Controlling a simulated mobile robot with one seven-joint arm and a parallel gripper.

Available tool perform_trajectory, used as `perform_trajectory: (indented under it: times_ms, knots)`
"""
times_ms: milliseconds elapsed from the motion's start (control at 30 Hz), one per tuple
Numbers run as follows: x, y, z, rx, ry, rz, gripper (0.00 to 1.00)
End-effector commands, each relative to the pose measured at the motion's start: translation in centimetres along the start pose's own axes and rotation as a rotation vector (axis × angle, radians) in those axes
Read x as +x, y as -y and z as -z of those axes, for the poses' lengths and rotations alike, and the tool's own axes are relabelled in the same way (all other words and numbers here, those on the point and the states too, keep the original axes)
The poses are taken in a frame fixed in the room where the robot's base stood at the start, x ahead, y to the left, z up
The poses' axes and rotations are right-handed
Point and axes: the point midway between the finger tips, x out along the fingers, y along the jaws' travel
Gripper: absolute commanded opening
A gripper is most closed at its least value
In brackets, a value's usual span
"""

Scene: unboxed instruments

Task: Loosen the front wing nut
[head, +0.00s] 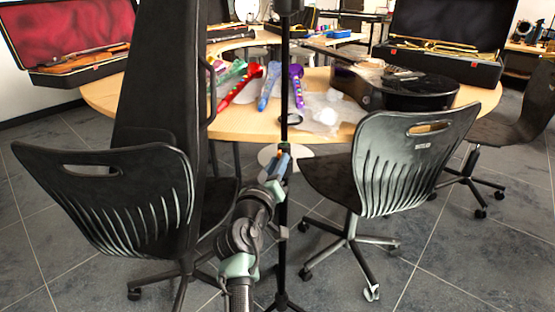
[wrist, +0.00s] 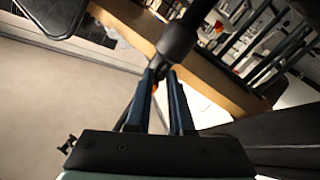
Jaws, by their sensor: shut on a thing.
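A black upright stand pole (head: 284,85) rises through the middle of the head view, in front of the round table. In the wrist view the stand's thick black collar (wrist: 179,38) is just beyond my fingertips. My gripper (wrist: 161,73) has its two blue fingers close together on a small dark piece at the collar, which I take to be the front wing nut (wrist: 160,63); it is mostly hidden between the tips. In the head view my gripper (head: 284,156) is at the pole, below table-top height. The wing nut cannot be made out there.
A black chair (head: 105,205) and a tall black case (head: 160,80) stand left of my arm; another chair (head: 412,160) stands close on the right. The round table (head: 110,97) behind holds toy-like instruments, plastic wrap and a black guitar-shaped thing (head: 410,92).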

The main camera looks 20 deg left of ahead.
Motion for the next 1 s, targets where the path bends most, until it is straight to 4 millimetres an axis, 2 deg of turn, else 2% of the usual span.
perform_trajectory:
  times_ms: [500, 700, 1000]
  knots:
    - [-0.05, 0.06, 0.02, -0.454, 0.001, 0.003, 0.00]
    - [-0.05, 0.06, -0.03, -0.568, 0.001, 0.003, 0.00]
    - [-0.05, 0.12, -0.13, -0.649, 0.001, 0.003, 0.00]
